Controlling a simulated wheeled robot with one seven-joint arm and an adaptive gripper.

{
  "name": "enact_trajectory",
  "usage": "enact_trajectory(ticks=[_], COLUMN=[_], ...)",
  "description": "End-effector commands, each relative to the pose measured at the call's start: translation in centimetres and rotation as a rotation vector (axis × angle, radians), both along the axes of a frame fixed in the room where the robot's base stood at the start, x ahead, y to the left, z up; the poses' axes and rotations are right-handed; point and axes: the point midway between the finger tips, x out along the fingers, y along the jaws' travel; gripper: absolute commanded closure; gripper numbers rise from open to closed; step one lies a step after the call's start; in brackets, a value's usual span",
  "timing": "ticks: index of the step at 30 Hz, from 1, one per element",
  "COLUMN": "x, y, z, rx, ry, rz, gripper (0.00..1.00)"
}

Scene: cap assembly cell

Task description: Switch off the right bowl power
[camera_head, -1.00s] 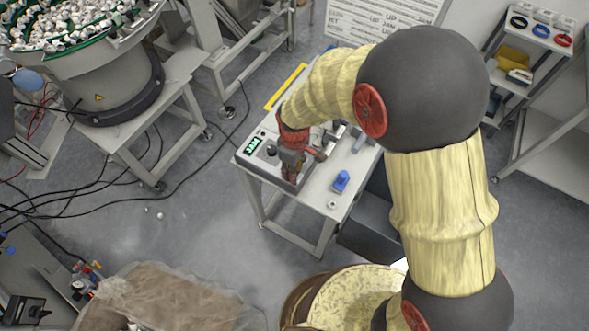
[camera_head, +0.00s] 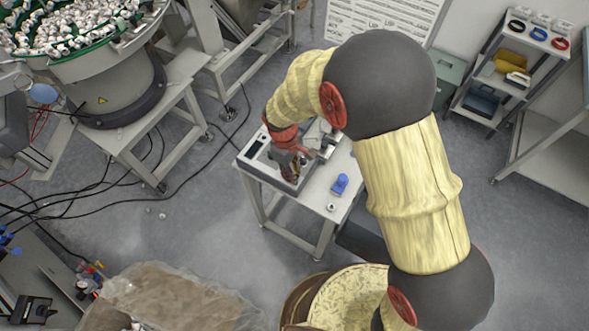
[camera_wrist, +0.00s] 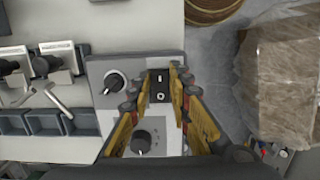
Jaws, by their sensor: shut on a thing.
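A light grey control panel (camera_wrist: 117,120) carries a black rocker switch (camera_wrist: 158,80) with white marks and two dark knobs, one left of it (camera_wrist: 114,84) and one below it (camera_wrist: 141,141). My gripper (camera_wrist: 160,86) has its two yellow-sided fingers on both sides of the rocker switch and is shut on it. The exact finger contact is hard to see. In the head view my gripper (camera_head: 291,172) reaches down onto the panel box on a table (camera_head: 320,206). My gripper and wrist hide part of the box.
A blue part (camera_head: 341,183) stands on the table right of my gripper. A feeder bowl (camera_head: 105,75) with white parts stands at upper left. Metal holders (camera_wrist: 40,65) lie left of the panel, and a plastic-wrapped load (camera_wrist: 280,80) stands right.

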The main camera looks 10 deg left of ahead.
Motion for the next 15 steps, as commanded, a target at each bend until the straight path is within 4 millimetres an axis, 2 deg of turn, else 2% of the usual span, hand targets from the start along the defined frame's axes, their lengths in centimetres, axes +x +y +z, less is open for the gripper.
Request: enact_trajectory(ticks=[6, 15], x=[0.12, 0.2], y=[0.38, 0.36], z=[0.23, 0.11], rx=[-0.091, -0.107], ry=[0.037, 0.041], rz=[0.0, 0.0], gripper=[1.0, 1.0])
